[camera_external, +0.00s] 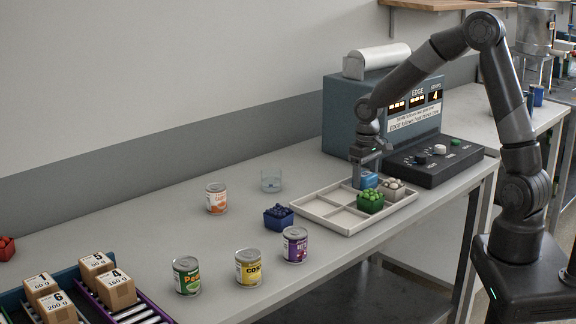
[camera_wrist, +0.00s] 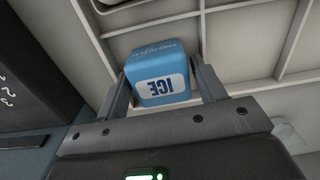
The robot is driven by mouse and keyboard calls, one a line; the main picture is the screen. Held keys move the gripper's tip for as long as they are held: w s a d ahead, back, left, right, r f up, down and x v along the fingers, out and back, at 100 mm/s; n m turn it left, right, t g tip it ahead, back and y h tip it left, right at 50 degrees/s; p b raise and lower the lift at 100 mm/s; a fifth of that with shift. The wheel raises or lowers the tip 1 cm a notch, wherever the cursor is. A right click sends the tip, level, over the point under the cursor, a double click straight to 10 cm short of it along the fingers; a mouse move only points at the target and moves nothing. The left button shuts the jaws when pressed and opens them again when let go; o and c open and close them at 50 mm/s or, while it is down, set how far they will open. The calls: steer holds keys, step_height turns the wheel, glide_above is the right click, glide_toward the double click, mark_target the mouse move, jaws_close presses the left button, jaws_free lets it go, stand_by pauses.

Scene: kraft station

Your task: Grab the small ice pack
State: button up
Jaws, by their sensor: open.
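The small ice pack is a blue block with a white ICE label. In the external view the ice pack (camera_external: 369,180) is at the back of the white divided tray (camera_external: 322,208), partly hidden by my gripper (camera_external: 370,168) just above it. In the wrist view the ice pack (camera_wrist: 158,76) is between the two fingers of my gripper (camera_wrist: 158,82). The fingers are open, one on each side of it. I cannot tell whether either finger touches it.
A green-filled container (camera_external: 370,201) and a container of pale items (camera_external: 392,189) stand close beside the ice pack. The teal machine (camera_external: 345,115) with its dark control panel (camera_external: 435,160) is right behind. Several cans and a blue container (camera_external: 278,217) stand left of the tray.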

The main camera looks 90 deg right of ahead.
steer(key=shift+f, duration=0.3)
steer(key=shift+c, duration=0.4)
steer(key=c, duration=0.7)
steer(key=shift+r, duration=0.1)
